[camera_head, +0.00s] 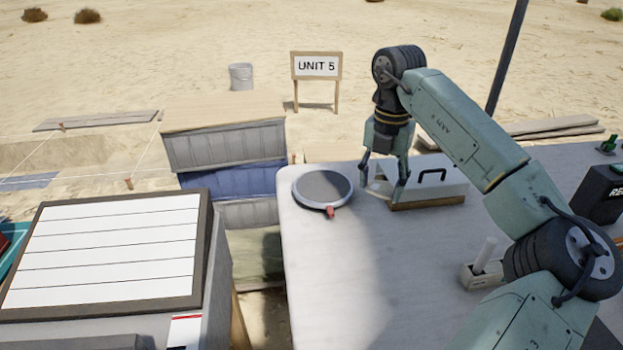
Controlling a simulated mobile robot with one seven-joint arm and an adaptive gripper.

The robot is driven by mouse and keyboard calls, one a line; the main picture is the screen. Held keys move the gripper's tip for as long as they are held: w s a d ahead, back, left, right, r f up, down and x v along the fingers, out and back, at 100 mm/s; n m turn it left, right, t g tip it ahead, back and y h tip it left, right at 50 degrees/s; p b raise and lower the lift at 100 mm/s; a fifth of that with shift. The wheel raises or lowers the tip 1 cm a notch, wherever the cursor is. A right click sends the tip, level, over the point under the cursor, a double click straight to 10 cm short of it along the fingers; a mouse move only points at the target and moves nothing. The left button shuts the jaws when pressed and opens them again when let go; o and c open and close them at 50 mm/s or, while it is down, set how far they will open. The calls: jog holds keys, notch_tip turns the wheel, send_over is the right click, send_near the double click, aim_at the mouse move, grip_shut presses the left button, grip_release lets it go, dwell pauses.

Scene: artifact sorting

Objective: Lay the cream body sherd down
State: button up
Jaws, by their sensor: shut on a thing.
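My gripper (380,188) points down over the far part of the pale table (330,265). Its two fingers are shut on a small pale piece, the cream body sherd (380,184), which shows only faintly between the fingertips. The sherd's outline is hard to make out against the pale things behind it. I cannot tell whether it touches the table. The gripper is just right of a round grey disc with a pale rim (323,186) and a red tab at its front.
A white box with a black handle (455,185) stands right behind the gripper. A small holder with a white stick (482,272) and a dark box (600,195) are at right. The table's front middle is clear. A board with white strips (105,250) is at left.

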jog(key=shift+w+d+f, duration=0.1)
jog(key=shift+w+d, duration=0.1)
jog(key=shift+d, duration=0.15)
jog(key=p, duration=0.5)
send_over(323, 187)
jog(key=shift+w+f+m, duration=0.1)
jog(key=shift+f+m, duration=0.2)
jog(key=shift+f, duration=0.45)
jog(key=shift+f+p, duration=0.5)
jog(key=shift+f, duration=1.3)
jog(key=shift+f, duration=0.1)
jog(key=shift+f, duration=0.15)
jog(key=o, duration=1.2)
jog(key=shift+c, duration=0.2)
notch_tip(323, 187, up, 13)
jog(key=b, duration=0.2)
jog(key=shift+f, duration=0.2)
